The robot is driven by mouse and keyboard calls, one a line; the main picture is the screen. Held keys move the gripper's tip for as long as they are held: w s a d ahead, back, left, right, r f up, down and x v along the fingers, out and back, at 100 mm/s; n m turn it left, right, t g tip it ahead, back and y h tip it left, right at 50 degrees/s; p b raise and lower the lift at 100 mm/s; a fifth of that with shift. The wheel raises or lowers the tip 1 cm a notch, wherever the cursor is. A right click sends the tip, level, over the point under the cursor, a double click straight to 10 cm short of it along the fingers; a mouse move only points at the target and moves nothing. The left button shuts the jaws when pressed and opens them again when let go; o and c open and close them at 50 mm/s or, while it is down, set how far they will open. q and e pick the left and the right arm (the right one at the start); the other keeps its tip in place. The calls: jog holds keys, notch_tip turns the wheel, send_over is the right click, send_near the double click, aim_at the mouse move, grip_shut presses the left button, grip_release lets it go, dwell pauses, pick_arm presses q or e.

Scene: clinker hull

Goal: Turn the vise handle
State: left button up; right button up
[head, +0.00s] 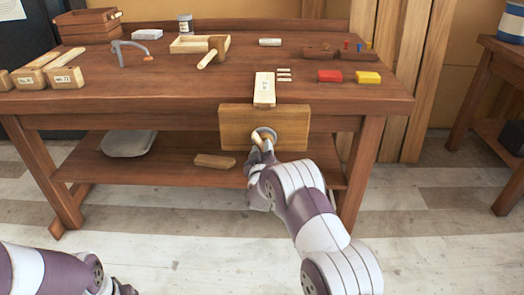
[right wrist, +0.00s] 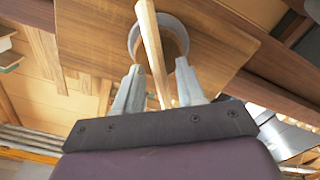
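The vise's wooden jaw (head: 285,128) is mounted on the front edge of the workbench. A round grey hub (head: 268,131) sits at its middle, and the light wooden handle (head: 257,138) crosses it. In the right wrist view the handle (right wrist: 152,45) runs steeply through the hub (right wrist: 172,22), leaning slightly. My right gripper (right wrist: 158,67) is open, with one finger on each side of the handle and gaps showing. In the head view the arm partly covers the handle. Part of my left arm shows at the bottom left; its gripper is out of view.
A pale board (head: 264,90) lies on the workbench (head: 180,95) above the vise. A mallet (head: 214,52), a red block (head: 329,76) and a yellow block (head: 367,78) lie farther back. A lower shelf (head: 150,170) holds a grey tray (head: 128,143). The floor in front is clear.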

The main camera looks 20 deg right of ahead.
jog(key=shift+w, duration=0.25)
jog(key=shift+d, duration=0.1)
grip_shut()
